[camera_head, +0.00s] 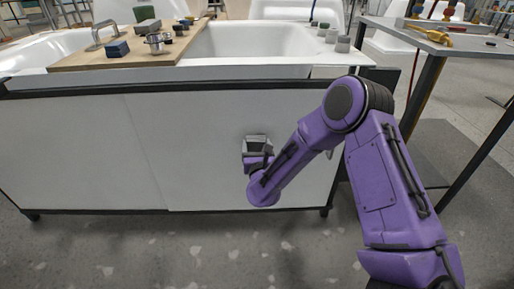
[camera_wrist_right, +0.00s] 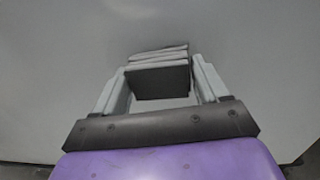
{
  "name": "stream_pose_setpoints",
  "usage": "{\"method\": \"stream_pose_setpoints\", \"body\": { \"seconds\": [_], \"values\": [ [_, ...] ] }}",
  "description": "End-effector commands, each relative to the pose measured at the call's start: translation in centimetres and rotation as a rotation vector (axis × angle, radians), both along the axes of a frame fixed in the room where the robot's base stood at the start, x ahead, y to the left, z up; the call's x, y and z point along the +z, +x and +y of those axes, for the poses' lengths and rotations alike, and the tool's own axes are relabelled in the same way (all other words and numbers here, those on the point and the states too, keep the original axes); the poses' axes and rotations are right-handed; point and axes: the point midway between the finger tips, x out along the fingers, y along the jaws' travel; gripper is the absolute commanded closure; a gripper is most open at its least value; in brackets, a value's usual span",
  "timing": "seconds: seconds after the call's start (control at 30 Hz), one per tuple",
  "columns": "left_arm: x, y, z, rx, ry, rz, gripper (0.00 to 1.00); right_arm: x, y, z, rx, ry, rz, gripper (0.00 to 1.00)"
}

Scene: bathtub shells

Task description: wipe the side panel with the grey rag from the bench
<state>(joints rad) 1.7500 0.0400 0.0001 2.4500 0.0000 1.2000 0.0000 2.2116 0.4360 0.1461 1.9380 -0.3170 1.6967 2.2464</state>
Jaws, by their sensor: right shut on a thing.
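The side panel (camera_head: 90,150) is the white front face of the bathtub, framed in black. My right gripper (camera_head: 257,150) is at the right part of this panel, its arm coming in from the right. In the right wrist view my right gripper (camera_wrist_right: 160,88) is shut on the grey rag (camera_wrist_right: 160,57), a folded stack with a dark face towards me. The rag lies at or very near the panel (camera_wrist_right: 60,60); I cannot tell whether it touches. My left gripper is not in view.
Small grey pieces (camera_head: 342,44) stand on the right rim. A metal bench (camera_head: 440,45) with a yellow tool (camera_head: 436,36) stands at right. The floor in front is clear.

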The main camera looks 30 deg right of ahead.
Motion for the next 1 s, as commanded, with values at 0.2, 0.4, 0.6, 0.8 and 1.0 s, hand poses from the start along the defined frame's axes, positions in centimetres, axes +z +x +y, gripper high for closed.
{"method": "stream_pose_setpoints", "body": {
  "seconds": [0.2, 0.4, 0.6, 0.8, 1.0],
  "values": [
    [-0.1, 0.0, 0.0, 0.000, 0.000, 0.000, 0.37, 0.0, 0.4, -0.2, -0.001, 0.000, -0.001, 0.55],
    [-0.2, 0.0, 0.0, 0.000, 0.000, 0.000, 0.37, 0.0, 0.7, -0.4, 0.000, 0.000, -0.001, 0.55],
    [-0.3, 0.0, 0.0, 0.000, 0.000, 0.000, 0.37, 0.0, 1.1, -0.7, -0.001, 0.000, -0.001, 0.55],
    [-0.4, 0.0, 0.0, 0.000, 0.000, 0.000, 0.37, 0.0, 1.3, -0.9, -0.001, 0.000, -0.001, 0.55],
    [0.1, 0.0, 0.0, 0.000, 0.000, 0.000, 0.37, 0.1, 0.5, -2.2, -0.004, 0.000, 0.000, 0.55]
  ]
}}
